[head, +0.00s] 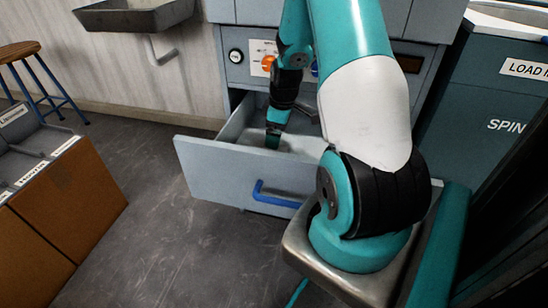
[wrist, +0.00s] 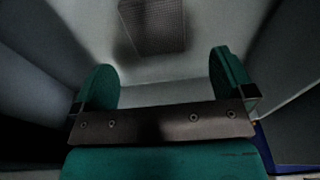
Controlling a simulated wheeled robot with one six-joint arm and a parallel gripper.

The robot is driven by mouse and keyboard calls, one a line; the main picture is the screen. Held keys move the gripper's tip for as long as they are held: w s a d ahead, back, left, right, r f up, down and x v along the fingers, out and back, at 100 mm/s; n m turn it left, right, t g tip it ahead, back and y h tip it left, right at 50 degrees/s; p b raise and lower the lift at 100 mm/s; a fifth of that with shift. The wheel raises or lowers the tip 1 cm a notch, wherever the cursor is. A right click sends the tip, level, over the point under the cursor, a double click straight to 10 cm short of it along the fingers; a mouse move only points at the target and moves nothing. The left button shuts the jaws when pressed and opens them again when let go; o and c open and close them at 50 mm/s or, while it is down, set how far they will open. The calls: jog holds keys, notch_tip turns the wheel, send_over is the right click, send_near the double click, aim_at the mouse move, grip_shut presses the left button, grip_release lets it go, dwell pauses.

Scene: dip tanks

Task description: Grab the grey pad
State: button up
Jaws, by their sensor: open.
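The grey pad (wrist: 153,25) shows in the wrist view at the top centre, a mesh-textured rectangle lying on the drawer floor and partly cut off by the frame. In the head view I cannot make it out. My gripper (wrist: 165,78) has its two green fingers wide apart with nothing between them, and the pad lies beyond them. In the head view my gripper (head: 273,139) points down inside the open drawer (head: 225,172). A dark shadow lies beside the pad.
The drawer's walls stand close around my gripper. A blue handle (head: 272,195) is on its front. A control panel with an orange knob (head: 268,63) is above. A brown box (head: 70,205) stands at left, a teal machine (head: 490,110) at right. Floor is clear between box and drawer.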

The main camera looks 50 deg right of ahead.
jog(key=f, duration=0.2)
jog(key=f+b, duration=0.1)
jog(key=f, duration=0.1)
jog(key=w+f+b, duration=0.1)
jog(key=f, duration=0.2)
jog(key=shift+d+f, duration=0.1)
jog(key=c, duration=0.8)
